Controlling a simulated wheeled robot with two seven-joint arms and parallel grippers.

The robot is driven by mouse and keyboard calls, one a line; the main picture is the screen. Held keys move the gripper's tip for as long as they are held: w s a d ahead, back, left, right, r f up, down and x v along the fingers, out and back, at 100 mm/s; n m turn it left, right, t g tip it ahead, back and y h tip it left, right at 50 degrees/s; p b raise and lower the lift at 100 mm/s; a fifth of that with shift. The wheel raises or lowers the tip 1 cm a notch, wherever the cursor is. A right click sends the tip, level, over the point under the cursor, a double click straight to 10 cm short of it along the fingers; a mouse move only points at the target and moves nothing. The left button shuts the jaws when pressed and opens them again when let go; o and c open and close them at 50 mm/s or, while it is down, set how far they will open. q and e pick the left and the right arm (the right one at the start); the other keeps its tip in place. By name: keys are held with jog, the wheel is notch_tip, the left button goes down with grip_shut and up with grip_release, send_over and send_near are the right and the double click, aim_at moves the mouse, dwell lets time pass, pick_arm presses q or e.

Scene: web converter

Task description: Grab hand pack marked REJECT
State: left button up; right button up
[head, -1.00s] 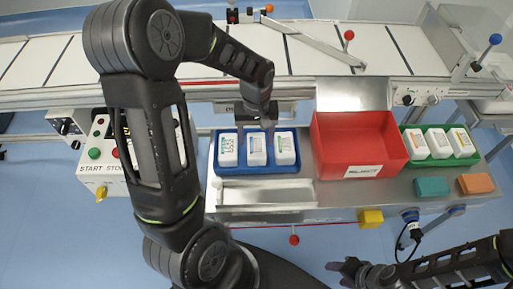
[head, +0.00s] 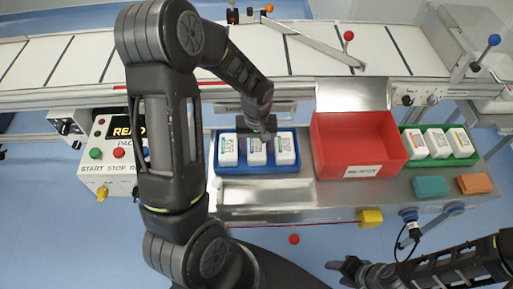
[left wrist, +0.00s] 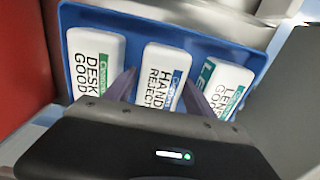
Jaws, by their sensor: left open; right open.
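The white hand pack with a blue band, marked HAND REJECT (left wrist: 162,78), lies in the middle of the blue tray (left wrist: 82,12). In the head view the pack (head: 256,156) is partly covered by my left gripper (head: 257,134). In the left wrist view my left gripper (left wrist: 159,84) is open, with one finger on each side of the hand pack; I cannot tell whether they touch it. A DESK GOOD pack (left wrist: 95,65) and a LENS GOOD pack (left wrist: 222,88) flank it. My right gripper (head: 345,267) is open and empty at the lower right.
A red bin labelled REJECT (head: 358,140) stands right of the blue tray (head: 262,170). A green tray (head: 472,158) with white packs is further right, with teal (head: 431,187) and orange (head: 474,183) blocks before it. A conveyor (head: 300,58) runs behind; a control box (head: 112,155) is left.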

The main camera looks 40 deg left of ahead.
aim_at(257, 145)
pick_arm(q)
jog(key=shift+c, duration=0.5)
jog(key=c, duration=1.2)
jog(key=shift+o, duration=0.2)
jog(key=shift+r, duration=0.1)
notch_tip(257, 145, up, 10)
jog(key=shift+f, duration=0.1)
